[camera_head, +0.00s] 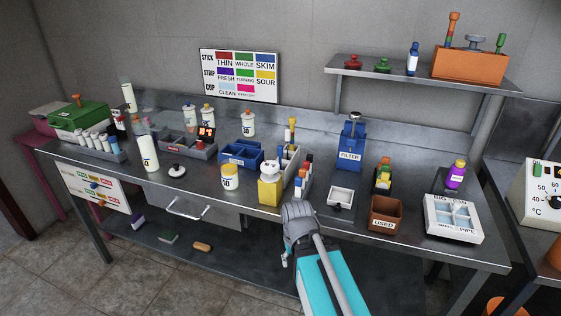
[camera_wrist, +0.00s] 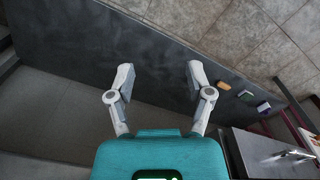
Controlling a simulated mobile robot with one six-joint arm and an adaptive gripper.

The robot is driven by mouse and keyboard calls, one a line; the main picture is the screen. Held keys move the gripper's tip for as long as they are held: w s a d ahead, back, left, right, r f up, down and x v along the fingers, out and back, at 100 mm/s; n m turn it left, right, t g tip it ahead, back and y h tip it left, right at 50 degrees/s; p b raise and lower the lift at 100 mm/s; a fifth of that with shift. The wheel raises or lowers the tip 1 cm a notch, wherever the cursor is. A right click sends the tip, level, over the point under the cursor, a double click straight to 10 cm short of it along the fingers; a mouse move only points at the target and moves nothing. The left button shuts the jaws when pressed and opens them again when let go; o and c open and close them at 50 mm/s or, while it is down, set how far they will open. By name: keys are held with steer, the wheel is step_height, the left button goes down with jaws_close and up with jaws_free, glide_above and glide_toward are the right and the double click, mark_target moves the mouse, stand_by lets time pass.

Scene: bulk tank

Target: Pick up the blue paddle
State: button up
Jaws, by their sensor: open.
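I cannot pick out a plainly blue paddle in either view. A white tray (camera_head: 430,222) with pale blue square wells lies at the right end of the steel bench and could hold or be it. My gripper (camera_head: 290,255) is in front of the bench's front edge, left of and apart from that tray. In the wrist view my gripper (camera_wrist: 159,78) has its two fingers spread wide, with nothing between them. It points down past the bench at the dark lower shelf (camera_wrist: 100,40).
A brown USED bin (camera_head: 386,214) stands left of the white tray, and a purple bottle (camera_head: 456,175) behind it. An orange caddy (camera_head: 469,66) sits on the wall shelf.

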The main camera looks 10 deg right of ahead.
step_height(320, 180, up, 23)
steer(key=w+p, duration=0.2)
steer(key=p, duration=2.1)
step_height(320, 180, up, 13)
steer(key=n+p, duration=1.2)
steer(key=n, duration=0.7)
glide_above(282, 146)
steer(key=shift+f, duration=0.15)
steer(key=shift+f, duration=0.15)
step_height(282, 146, down, 8)
steer(key=b, duration=0.8)
steer(key=shift+f, duration=0.2)
steer(key=shift+f+b, duration=0.15)
steer(key=shift+b, duration=0.2)
